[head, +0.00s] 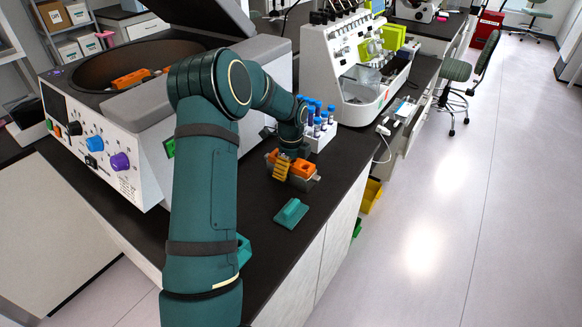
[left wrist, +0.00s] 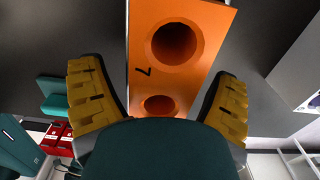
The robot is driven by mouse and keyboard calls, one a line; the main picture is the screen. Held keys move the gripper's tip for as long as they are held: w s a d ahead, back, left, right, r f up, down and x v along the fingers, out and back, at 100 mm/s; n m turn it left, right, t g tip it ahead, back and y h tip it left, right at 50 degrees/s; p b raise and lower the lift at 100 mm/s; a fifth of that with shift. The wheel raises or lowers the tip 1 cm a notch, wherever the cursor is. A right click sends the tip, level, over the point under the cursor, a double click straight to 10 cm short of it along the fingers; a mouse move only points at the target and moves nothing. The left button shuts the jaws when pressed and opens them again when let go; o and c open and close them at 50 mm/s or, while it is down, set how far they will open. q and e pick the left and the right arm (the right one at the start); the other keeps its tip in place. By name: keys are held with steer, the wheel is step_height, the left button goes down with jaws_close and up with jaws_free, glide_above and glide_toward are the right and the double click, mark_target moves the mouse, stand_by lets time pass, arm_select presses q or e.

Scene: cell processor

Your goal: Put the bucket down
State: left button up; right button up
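The bucket is an orange block (head: 303,168) with a grey part, on the dark counter in the head view. In the left wrist view the orange bucket (left wrist: 150,85) shows two round holes and a "7". My left gripper (head: 284,165) is over it, with its yellow fingers pointing down. In the left wrist view my left gripper (left wrist: 160,85) is open, its two fingers apart on either side of the bucket with narrow gaps. The bucket seems to rest on the counter, but its underside is hidden. My right gripper is not in view.
A teal piece (head: 291,213) lies on the counter in front. A white rack of blue-capped tubes (head: 320,128) stands just behind the bucket. A centrifuge (head: 110,140) with orange pieces inside is at left. A white instrument (head: 345,70) stands behind. The counter's right edge is close.

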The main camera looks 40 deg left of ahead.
arm_select(q)
step_height(320, 180, up, 12)
steer(key=p, duration=0.1)
steer(key=shift+r, duration=0.15)
stand_by(0.6)
stand_by(0.5)
